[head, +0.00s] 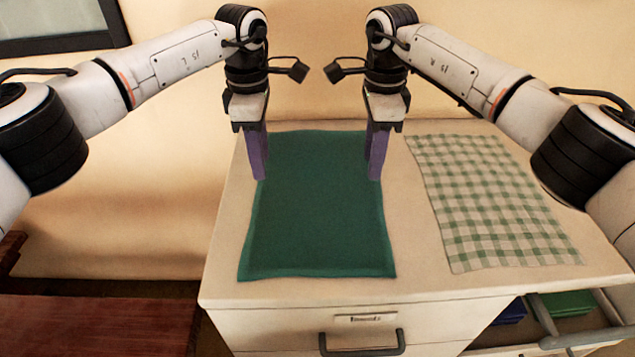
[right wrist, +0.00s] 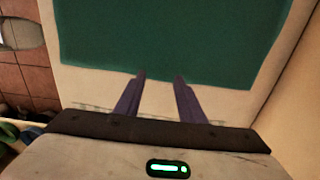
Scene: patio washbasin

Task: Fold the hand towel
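A plain dark green towel (head: 318,225) lies flat and spread out on the cabinet top, with a lighter border along its edges. Its green cloth also shows in the right wrist view (right wrist: 170,40). My left gripper (head: 259,178) points down at the towel's left edge, towards the back. My right gripper (head: 376,178) points down at the right edge, level with the left one. In the right wrist view its two purple fingers (right wrist: 160,77) are apart with nothing seen between them, tips by the towel's edge. Whether the fingertips touch the cloth is unclear.
A green-and-white checkered cloth (head: 495,205) lies flat to the right of the green towel. The cabinet top (head: 420,255) is bare between them. A closed drawer with a dark handle (head: 362,343) is in front; an open drawer (head: 575,335) holds folded blue and green cloths at lower right.

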